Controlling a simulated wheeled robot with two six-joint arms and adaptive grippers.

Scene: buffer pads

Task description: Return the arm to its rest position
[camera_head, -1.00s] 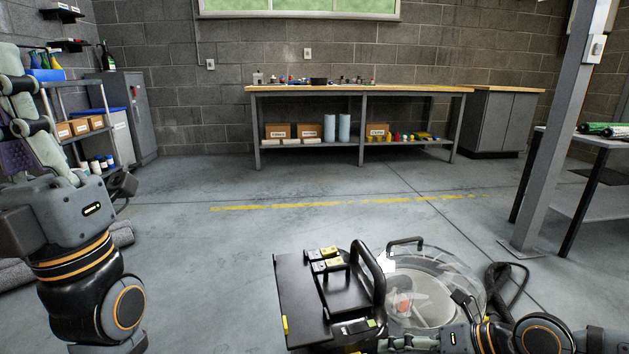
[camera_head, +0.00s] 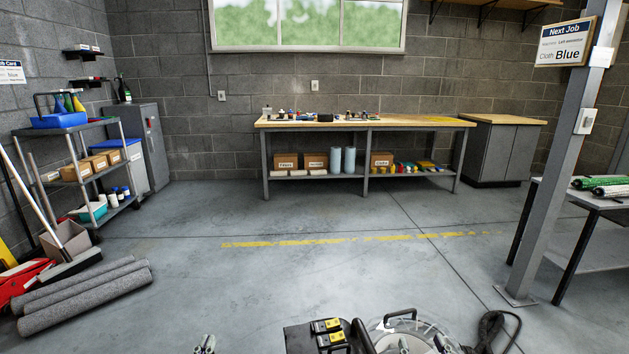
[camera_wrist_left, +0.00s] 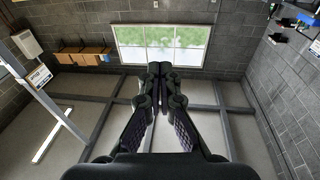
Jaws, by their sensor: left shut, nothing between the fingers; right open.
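My left gripper (camera_head: 205,345) shows only as a small tip at the bottom edge of the head view, left of the machine. In the left wrist view the left gripper (camera_wrist_left: 160,72) has its two dark fingers together at the tips, with nothing between them. The fingers point out into the room, toward the window. My right gripper (camera_head: 408,345) shows only in part at the bottom edge of the head view, in front of the machine's clear round cover. It is open. Most of both arms is out of the head view.
A black machine (camera_head: 300,338) with yellow switches and a clear round cover (camera_head: 405,324) stands at the bottom centre. Rolled grey mats (camera_head: 85,297) lie at the left, near a shelf cart (camera_head: 75,127). A post (camera_head: 550,190) stands at the right. The middle floor is clear.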

